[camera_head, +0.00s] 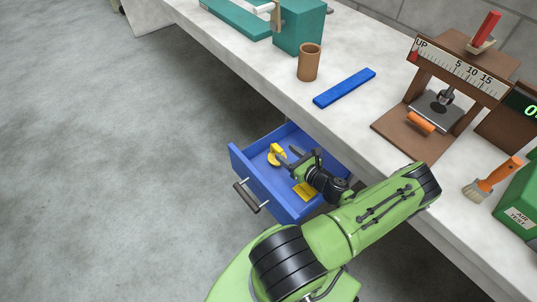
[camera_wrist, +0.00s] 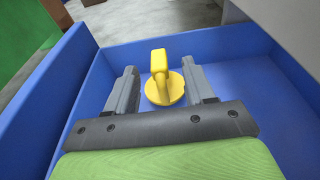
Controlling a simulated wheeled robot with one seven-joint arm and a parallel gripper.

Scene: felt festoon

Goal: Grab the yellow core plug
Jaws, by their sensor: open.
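The yellow core plug (camera_head: 276,153) lies in the open blue drawer (camera_head: 266,186), toward its far left part. In the wrist view the core plug (camera_wrist: 164,82) shows a round disc base with a raised block-like handle. My gripper (camera_wrist: 160,90) is open, one finger on each side of the plug, with visible gaps between plug and fingers. In the head view my gripper (camera_head: 291,158) reaches down into the drawer right beside the plug. Whether the fingers are level with the plug's height is hard to tell.
A yellow label or piece (camera_head: 304,191) lies in the drawer near my wrist. The drawer walls stand close around my gripper. The bench (camera_head: 385,159) above holds a brown cup (camera_head: 309,62), a blue bar (camera_head: 345,88), a gauge press (camera_head: 458,72) and a brush (camera_head: 490,181).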

